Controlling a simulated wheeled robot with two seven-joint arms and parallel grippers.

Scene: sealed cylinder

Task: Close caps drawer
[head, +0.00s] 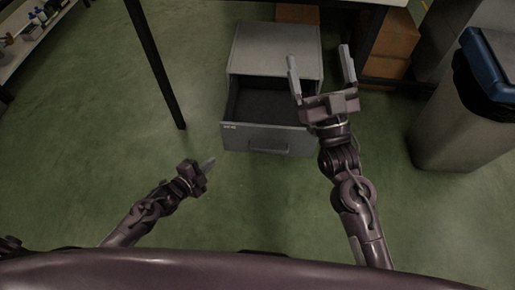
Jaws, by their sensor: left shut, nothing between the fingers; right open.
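A grey drawer cabinet (275,45) stands on the green floor under a table. Its drawer (268,138) is pulled out toward me, with a handle on the front and a small label at the upper left. The part of its inside that I see looks dark and empty. My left gripper (207,163) is shut and empty, in front of the drawer and to its left, apart from it. My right gripper (320,70) is open, its fingers pointing away from me. It overlaps the right side of the cabinet in the view and hides the drawer's right front corner.
A dark table leg (156,65) stands left of the cabinet. Cardboard boxes (393,35) are behind on the right. A grey bin (455,120) with a dark liner and blue lid stands at right. A shelf (25,45) is at far left. The floor before the drawer is clear.

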